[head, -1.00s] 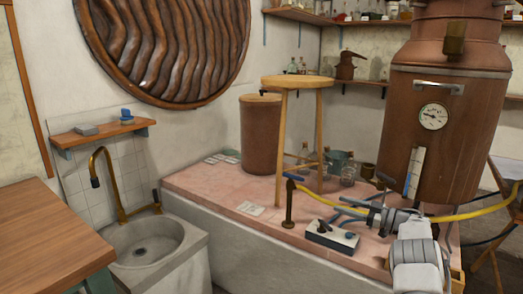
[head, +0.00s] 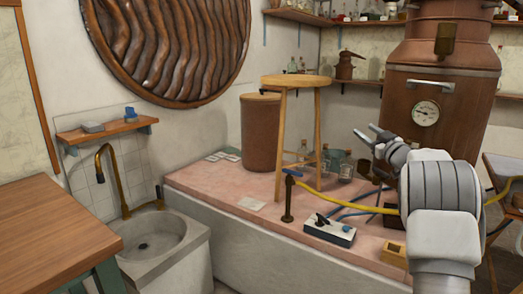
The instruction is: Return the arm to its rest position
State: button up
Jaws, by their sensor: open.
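My arm reaches in from the lower right of the head view. My gripper (head: 364,131) is raised and points up and left, away from my body. Its two fingers are apart with nothing between them. Behind it stands the large copper still (head: 452,85) with a round dial; my arm hides the still's lower part. The gripper appears above the pink-topped bench (head: 230,192) and does not visibly touch anything.
A wooden stool (head: 297,82) and a brown cylinder (head: 261,132) stand on the bench. A switch box (head: 329,231), a tap post (head: 288,197) and a yellow hose (head: 352,205) lie near my arm. A sink (head: 187,232) and wooden table (head: 50,235) are at left.

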jog(key=s+r+m+h, duration=0.4)
jog(key=s+r+h, duration=0.1)
jog(key=r, duration=0.2)
jog(key=s+a+m+g+h, duration=0.2)
jog(key=s+m+g+h, duration=0.15)
jog(key=s, duration=0.75)
jog(key=s+a+f+g+y, duration=0.1)
jog(key=s+a+f+g, duration=0.35)
jog(key=s, duration=0.75)
jog(key=s+a+f+n+g+y, duration=0.1)
jog(key=s+a+f+g+y, duration=0.1)
jog(key=s+a+f, duration=0.75)
jog(key=s+a+f+g+y, duration=0.1)
jog(key=s+a+f+g, duration=0.25)
jog(key=s, duration=1.15)
notch_tip(320, 180, up, 21)
jog(key=p, duration=2.1)
jog(key=shift+s+p, duration=0.35)
jog(key=shift+d+n, duration=0.2)
jog(key=shift+n, duration=0.05)
